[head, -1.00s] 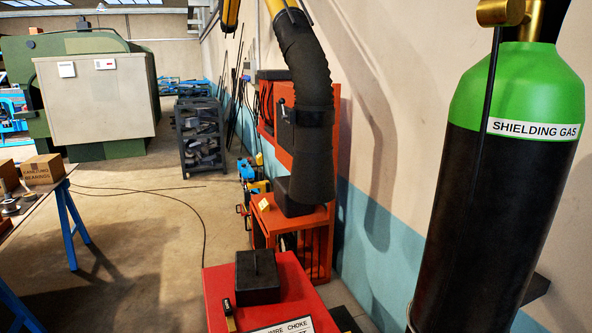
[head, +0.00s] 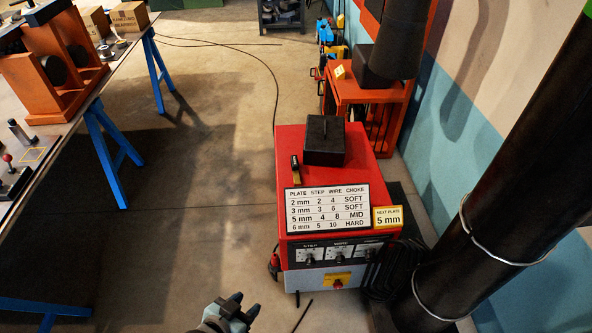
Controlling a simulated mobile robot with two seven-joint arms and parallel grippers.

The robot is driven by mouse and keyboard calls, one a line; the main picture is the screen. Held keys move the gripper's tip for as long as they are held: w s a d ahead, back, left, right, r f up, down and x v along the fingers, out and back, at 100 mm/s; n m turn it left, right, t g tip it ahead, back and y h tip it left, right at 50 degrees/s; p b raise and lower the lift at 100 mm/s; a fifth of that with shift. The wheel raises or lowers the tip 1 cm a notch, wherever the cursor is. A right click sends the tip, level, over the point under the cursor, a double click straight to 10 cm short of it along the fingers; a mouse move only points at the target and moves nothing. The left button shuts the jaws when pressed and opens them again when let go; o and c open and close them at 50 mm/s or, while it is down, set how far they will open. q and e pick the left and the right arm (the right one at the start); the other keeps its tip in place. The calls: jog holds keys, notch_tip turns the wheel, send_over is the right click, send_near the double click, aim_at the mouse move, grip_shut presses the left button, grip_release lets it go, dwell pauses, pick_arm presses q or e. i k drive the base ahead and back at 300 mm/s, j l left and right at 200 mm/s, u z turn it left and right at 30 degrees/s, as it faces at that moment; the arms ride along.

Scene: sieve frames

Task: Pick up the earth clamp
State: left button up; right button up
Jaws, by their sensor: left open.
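A small black and brass piece (head: 295,168), which looks like the earth clamp, is on top of the red welding machine (head: 285,140), near its left edge. It is too small to tell whether it clips onto anything. My left gripper (head: 245,304) shows at the bottom of the head view, low in front of the machine and to its left. Its two fingertips are apart with nothing between them. It is well away from the black and brass piece. My right gripper is out of view.
A black box (head: 324,141) sits on the machine, behind a settings plate (head: 327,199) and a yellow "5 mm" card (head: 388,218). A workbench (head: 75,115) with blue legs is at left.

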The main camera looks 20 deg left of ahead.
aim_at(295, 165)
jog(key=i+j+u, duration=0.6)
jog(key=u, duration=0.15)
jog(key=i+j+u, duration=0.1)
jog(key=i+u, duration=0.25)
jog(key=i, duration=0.15)
